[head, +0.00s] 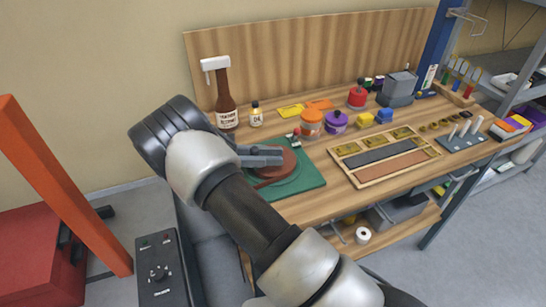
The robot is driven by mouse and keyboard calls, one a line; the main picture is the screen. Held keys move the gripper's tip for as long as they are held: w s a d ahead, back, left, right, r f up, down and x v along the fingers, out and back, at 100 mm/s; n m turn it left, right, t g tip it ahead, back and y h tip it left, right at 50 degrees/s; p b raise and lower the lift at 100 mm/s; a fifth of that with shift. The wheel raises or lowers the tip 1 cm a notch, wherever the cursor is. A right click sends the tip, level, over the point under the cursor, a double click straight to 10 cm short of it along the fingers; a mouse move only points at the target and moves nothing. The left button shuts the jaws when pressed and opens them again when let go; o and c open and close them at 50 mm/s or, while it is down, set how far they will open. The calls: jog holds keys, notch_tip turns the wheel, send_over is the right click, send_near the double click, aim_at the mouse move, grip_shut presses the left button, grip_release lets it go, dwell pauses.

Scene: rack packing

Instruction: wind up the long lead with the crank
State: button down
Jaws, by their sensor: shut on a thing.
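A green board (306,183) lies on the workbench at its near left. A round reddish-brown reel (284,168) sits on it, with a brown strip (264,184) at its near left edge that may be the lead. My gripper (278,155) reaches over the reel from the left, with its grey fingers at the reel's top. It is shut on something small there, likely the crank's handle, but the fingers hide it. My arm covers the board's near left part, so I cannot tell how much lead is wound.
Orange (311,122) and purple (336,122) jars stand beyond the board. A sectioned wooden tray (362,182) lies to the right. A control box (158,270) stands at lower left.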

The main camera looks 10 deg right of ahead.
jog(key=shift+w+a+f+m+g+y, duration=0.1)
jog(key=shift+a+m+g+y, duration=0.1)
jog(key=shift+m+g, duration=0.4)
jog(key=shift+w+a+m+g+y, duration=0.15)
jog(key=shift+m+g, duration=0.15)
jog(key=shift+g, duration=0.5)
jog(key=shift+s, duration=0.1)
jog(key=c, duration=1.6)
grip_release()
notch_tip(320, 180, up, 10)
jog(key=shift+r+p, duration=0.1)
jog(key=shift+p, duration=0.45)
jog(key=shift+c, duration=0.2)
